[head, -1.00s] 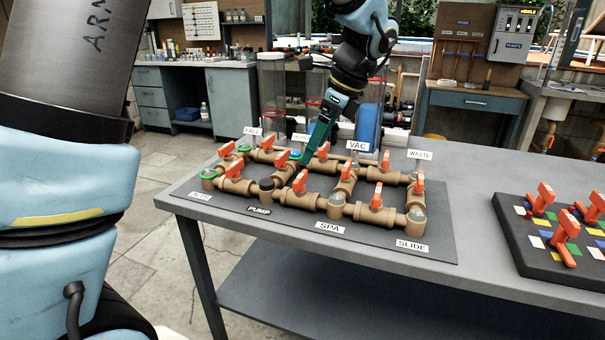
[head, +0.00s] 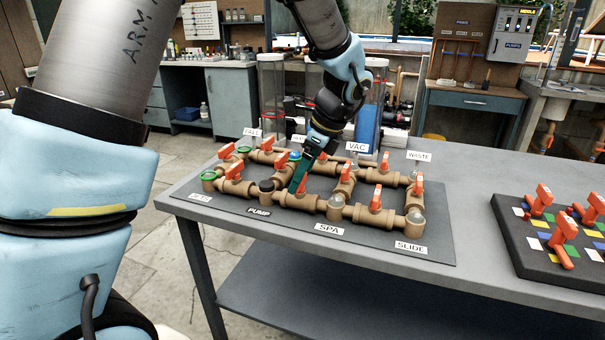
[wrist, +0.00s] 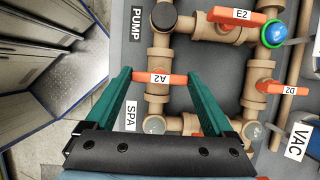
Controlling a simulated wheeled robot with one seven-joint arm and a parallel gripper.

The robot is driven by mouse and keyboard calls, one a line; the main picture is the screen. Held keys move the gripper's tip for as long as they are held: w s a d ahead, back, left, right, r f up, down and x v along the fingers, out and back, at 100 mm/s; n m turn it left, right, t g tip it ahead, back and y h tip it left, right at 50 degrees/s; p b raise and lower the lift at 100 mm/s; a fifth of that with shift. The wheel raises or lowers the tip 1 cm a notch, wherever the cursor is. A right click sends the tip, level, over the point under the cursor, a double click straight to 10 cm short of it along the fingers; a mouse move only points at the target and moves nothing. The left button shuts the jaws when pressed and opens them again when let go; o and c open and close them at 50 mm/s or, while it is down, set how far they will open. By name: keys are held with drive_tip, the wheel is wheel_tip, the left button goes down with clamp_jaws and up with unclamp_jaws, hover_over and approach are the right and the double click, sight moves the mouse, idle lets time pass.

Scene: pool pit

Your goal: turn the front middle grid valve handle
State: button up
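The front middle valve handle is the orange bar marked A2 (wrist: 160,78), on the tan pipe between the PUMP and SPA labels. In the head view a bit of this handle (head: 303,183) shows beside my finger; the rest is hidden. My gripper (wrist: 158,76) is open, with its two green fingers on either side of the handle, one near each end. Whether the fingers touch the handle ends cannot be told. In the head view my gripper (head: 297,184) points down at the front row of the pipe grid (head: 385,216).
Handles E2 (wrist: 232,15) and D2 (wrist: 268,88) are close by, along with a blue cap (wrist: 273,34). The front right handle (head: 376,198) stands to the right. A dark board with red handles (head: 560,245) lies farther right, with bare grey table (head: 465,200) between.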

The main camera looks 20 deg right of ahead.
drive_tip(key=c, duration=0.8)
drive_tip(key=shift+r+n+p, duration=0.15)
drive_tip(key=shift+n+p, duration=0.25)
drive_tip(key=shift+p, duration=0.05)
drive_tip(key=n+g+p, duration=0.1)
drive_tip(key=n+p, duration=0.1)
drive_tip(key=n, duration=0.1)
drive_tip(key=shift+w+d+y, duration=0.1)
drive_tip(key=shift+y, duration=0.3)
drive_tip(key=n+g+p, duration=0.2)
drive_tip(key=n+p, duration=0.1)
drive_tip(key=n, duration=0.2)
drive_tip(key=shift+w, duration=0.15)
drive_tip(key=n+g+p, duration=0.2)
drive_tip(key=n, duration=0.3)
drive_tip(key=shift+w, duration=0.15)
drive_tip(key=shift+n+g+h+p, duration=0.4)
drive_tip(key=shift+n+g+h, duration=0.25)
drive_tip(key=shift+n, duration=1.35)
